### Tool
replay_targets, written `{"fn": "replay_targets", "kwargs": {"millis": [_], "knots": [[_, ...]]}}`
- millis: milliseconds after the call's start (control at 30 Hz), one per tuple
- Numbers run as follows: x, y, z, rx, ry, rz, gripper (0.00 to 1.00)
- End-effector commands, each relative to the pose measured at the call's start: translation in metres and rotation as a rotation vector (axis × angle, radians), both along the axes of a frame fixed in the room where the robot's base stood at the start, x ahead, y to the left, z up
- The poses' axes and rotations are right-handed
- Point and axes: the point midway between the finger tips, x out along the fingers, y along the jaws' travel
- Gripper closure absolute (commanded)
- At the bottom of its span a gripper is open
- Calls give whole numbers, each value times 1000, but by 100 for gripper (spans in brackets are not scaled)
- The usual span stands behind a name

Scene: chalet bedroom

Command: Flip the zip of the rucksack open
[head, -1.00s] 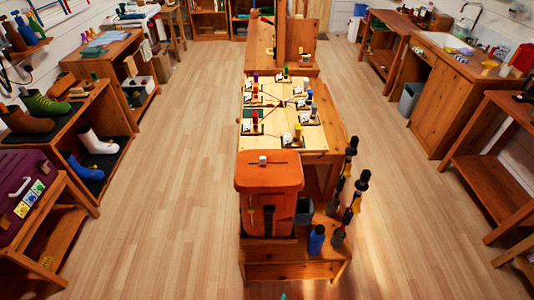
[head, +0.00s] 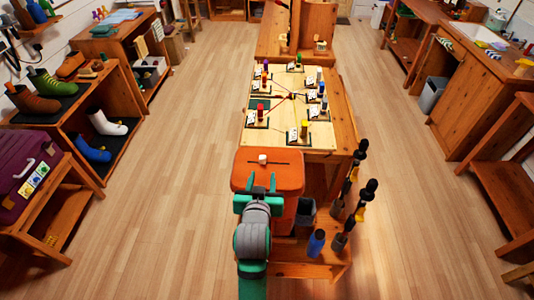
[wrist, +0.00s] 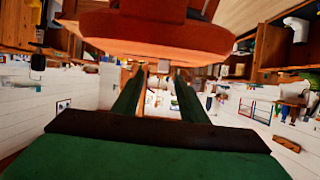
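The orange rucksack (head: 288,172) stands upright on the near end of the wooden bench. It has a flat, rounded top with a dark slit-like line across it, which looks like the zip. A small pale block, perhaps the zip's pull, sits on that line (head: 263,159). My gripper (head: 261,178) is at the rucksack's near side, a little below the top, and hides much of its front. Its two green fingers are apart with nothing between them. In the wrist view the rucksack (wrist: 150,38) fills the top, beyond the open fingers (wrist: 158,95). I cannot tell whether they touch it.
Tall dark bottles with yellow parts (head: 357,200) and a blue bottle (head: 317,242) stand right of the rucksack. A dark container (head: 306,212) is beside it. Behind is a board with several coloured pegs (head: 290,140). The floor on both sides is clear.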

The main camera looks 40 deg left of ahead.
Motion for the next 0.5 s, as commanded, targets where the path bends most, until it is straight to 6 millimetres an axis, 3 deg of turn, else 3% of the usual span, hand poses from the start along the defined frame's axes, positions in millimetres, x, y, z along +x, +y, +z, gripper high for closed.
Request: {"fn": "replay_targets", "kwargs": {"millis": [167,500], "knots": [[4,14,11,-9,0,18,61],[38,38,-6,-11,2,22,61]]}}
